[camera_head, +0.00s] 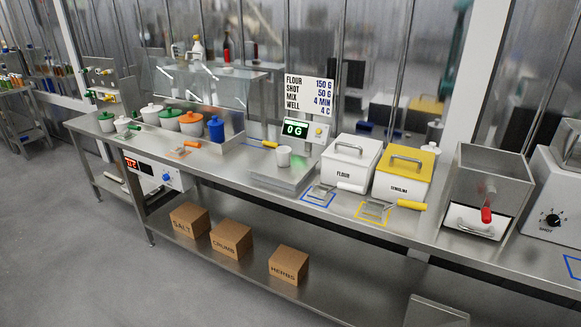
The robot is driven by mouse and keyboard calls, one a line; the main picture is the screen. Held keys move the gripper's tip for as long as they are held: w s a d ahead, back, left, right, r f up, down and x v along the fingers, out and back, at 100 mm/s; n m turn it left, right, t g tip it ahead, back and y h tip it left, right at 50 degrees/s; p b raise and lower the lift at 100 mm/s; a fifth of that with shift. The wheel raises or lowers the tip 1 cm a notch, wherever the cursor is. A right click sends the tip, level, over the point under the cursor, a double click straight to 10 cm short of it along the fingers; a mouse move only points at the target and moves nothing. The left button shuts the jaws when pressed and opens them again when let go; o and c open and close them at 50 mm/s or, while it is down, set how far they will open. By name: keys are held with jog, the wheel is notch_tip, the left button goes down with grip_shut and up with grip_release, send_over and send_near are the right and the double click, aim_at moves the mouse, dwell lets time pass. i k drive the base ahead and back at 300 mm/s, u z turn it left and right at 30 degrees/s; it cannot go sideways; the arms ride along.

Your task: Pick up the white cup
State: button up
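The white cup (284,155) stands upright on the flat steel plate of a scale (283,175), on the steel counter near the middle of the view. Nothing touches the cup from the sides. The scale's green display (295,130) behind it reads 0 G. My gripper is not in view.
A white flour bin (350,160) and a yellow-lidded semolina bin (404,172) stand right of the cup, with scoops in front. Several lidded pots (191,123) and a blue jar (216,130) stand left. A sign (309,93) rises behind. Cardboard boxes (231,239) sit on the lower shelf.

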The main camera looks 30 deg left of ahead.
aim_at(284, 157)
jog(key=z, duration=0.4)
jog(key=k, duration=0.4)
jog(key=u, duration=2.85)
jog(key=i, duration=0.95)
jog(key=u, duration=0.1)
